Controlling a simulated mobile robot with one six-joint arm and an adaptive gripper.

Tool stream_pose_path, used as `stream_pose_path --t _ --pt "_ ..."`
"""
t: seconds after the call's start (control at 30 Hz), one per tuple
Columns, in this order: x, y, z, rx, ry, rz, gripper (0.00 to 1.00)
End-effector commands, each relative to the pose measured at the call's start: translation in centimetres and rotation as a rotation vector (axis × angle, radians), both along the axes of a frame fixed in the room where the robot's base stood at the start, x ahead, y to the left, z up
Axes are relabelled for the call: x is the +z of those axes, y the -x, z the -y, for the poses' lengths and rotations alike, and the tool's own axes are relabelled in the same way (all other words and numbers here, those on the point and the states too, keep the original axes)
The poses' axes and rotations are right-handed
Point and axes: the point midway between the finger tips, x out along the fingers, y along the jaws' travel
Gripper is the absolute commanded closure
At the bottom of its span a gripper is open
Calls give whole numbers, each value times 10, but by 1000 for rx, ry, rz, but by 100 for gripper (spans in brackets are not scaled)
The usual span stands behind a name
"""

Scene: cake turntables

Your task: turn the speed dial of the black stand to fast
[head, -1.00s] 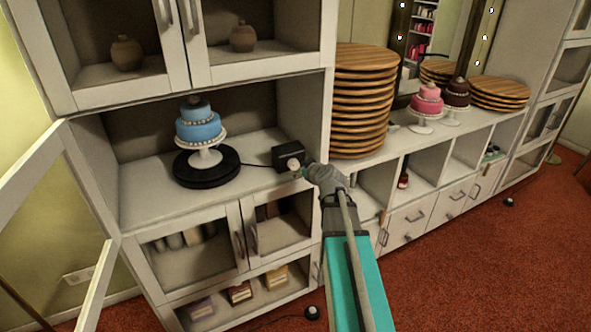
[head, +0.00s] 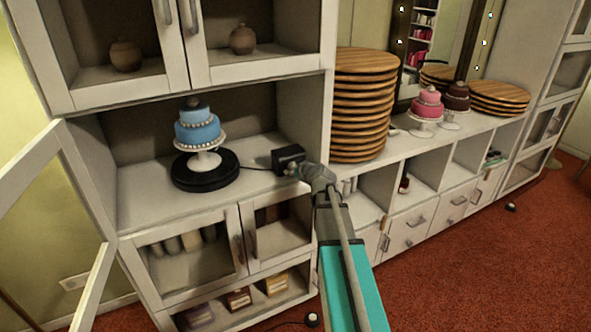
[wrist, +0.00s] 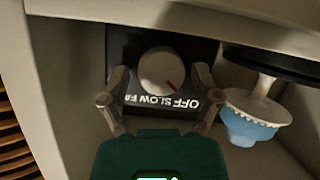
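The black stand (head: 207,182) is a round turntable on the cabinet shelf, bearing a blue tiered cake (head: 197,128) on a white pedestal. A cable joins it to a black control box (head: 288,155) at the shelf's right. In the wrist view, the box carries a white round speed dial (wrist: 157,69) with a red mark pointing toward OFF. The labels OFF and SLOW show, and FAST is partly cut off. My gripper (wrist: 160,78) is open, one finger on each side of the dial, with gaps visible. In the head view, my gripper (head: 306,172) mostly hides the dial.
The cabinet's right side wall (head: 322,130) stands close to my gripper. A tall stack of wooden boards (head: 362,105) is beyond it. An open glass door (head: 30,165) is at the left. Pink (head: 427,105) and brown cakes stand farther right.

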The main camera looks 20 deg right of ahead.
Motion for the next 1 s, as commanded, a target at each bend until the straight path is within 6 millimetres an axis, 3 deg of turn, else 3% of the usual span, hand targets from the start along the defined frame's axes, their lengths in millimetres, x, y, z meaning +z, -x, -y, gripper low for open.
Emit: stream_pose_path --t 0.03,0.3,1.0 --pt "0 0 0 0 0 0 41" --pt "0 0 0 -1 0 0 90" --pt "0 -1 1 -3 0 2 90"
